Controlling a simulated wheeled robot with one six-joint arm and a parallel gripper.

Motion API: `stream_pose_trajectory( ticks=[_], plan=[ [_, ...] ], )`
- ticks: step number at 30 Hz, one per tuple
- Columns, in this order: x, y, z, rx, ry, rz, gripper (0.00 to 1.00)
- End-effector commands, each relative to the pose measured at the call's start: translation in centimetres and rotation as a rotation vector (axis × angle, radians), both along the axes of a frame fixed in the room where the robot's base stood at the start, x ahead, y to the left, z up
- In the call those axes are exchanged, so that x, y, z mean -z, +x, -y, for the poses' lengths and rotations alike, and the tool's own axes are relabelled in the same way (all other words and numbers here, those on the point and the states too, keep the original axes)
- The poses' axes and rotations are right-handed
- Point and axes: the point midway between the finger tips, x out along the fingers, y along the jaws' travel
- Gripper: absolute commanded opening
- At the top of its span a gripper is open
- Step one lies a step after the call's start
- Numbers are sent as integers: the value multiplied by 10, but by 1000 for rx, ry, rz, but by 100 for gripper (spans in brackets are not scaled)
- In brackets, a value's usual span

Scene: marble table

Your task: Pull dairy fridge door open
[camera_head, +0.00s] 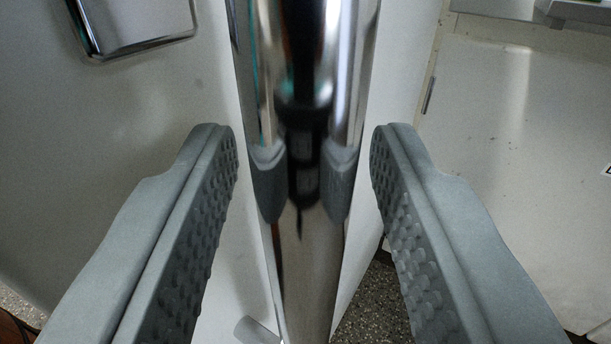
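The fridge door handle (305,90) is a thick vertical chrome bar in the middle of the view. It mirrors my gripper on its surface. My gripper (303,150) is open, with one grey textured finger on each side of the bar. Thin gaps show between the fingertips and the bar, so neither finger seems to touch it. The white door panel (130,130) lies behind and to the left of the bar. The bar's top end is out of view, and whether the door is shut is hard to tell from here.
A white cabinet front (510,130) stands at the right. Speckled floor (375,300) shows below. A small grey cylinder (257,330) is at the bottom, beside the bar.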

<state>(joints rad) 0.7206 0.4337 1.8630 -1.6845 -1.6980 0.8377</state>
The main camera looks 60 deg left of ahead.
Motion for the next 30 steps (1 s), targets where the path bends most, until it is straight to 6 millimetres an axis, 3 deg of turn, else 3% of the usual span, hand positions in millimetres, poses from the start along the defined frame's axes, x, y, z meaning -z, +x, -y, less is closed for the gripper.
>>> stream_pose_trajectory(
  ticks=[8,24,30],
  plan=[
    [0,-11,20,2,-1,-1,39],
    [1,-67,111,2,0,0,39],
    [0,-83,136,2,0,0,39]
  ],
)
